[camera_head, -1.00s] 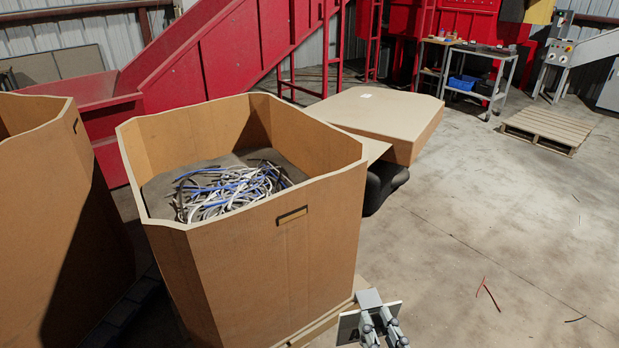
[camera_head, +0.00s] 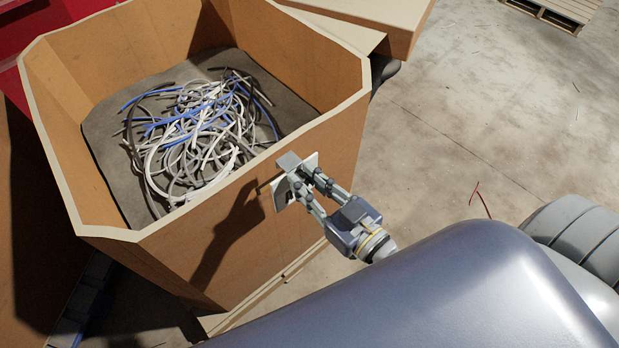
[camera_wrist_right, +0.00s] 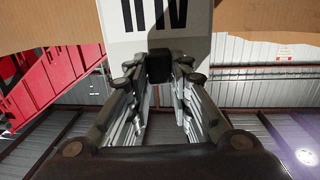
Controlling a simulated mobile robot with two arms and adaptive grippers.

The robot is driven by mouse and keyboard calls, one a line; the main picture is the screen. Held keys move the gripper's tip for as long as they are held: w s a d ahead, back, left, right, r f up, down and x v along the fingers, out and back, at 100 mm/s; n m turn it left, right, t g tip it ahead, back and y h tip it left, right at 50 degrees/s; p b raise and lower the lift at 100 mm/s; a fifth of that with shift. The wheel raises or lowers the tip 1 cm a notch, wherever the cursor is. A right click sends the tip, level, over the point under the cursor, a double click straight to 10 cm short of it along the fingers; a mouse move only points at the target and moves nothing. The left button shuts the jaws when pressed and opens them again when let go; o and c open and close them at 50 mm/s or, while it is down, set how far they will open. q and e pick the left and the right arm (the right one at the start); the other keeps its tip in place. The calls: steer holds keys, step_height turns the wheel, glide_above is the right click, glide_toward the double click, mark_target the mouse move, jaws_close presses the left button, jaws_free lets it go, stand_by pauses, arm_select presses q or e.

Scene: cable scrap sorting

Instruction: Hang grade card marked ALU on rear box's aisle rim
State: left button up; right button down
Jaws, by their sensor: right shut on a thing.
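The large cardboard box (camera_head: 345,150) with cable scrap in it fills the middle of the head view. My right gripper (camera_head: 304,179) is outside its near right wall, shut on the white grade card (camera_head: 281,198) with a grey clip piece (camera_head: 289,161) at its top. The card is close to the wall, just below the rim in the picture; whether it touches cannot be told. In the right wrist view the card (camera_wrist_right: 195,20) shows bold black lettering, cut off by the frame, above the right fingertips (camera_wrist_right: 160,68). My left gripper is not in view.
Blue, white and grey cables (camera_head: 195,135) lie inside the box. A second cardboard box (camera_head: 30,250) stands at the left edge. The concrete floor (camera_head: 480,110) on the right is mostly clear, with a pallet (camera_head: 560,10) at the back.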

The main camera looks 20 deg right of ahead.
mark_target(283, 160)
steer(key=shift+w+a+r, duration=0.1)
steer(key=shift+w+a, duration=0.15)
steer(key=shift+w, duration=0.25)
steer(key=shift+x, duration=2.1)
steer(key=shift+b+x, duration=0.4)
steer(key=shift+x, duration=0.65)
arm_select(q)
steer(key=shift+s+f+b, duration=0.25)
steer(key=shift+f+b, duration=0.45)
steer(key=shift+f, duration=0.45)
arm_select(e)
steer(key=shift+s+f, duration=0.1)
steer(key=shift+f, duration=1.2)
steer(key=c, duration=1.4)
jaws_free()
steer(key=shift+o, duration=0.2)
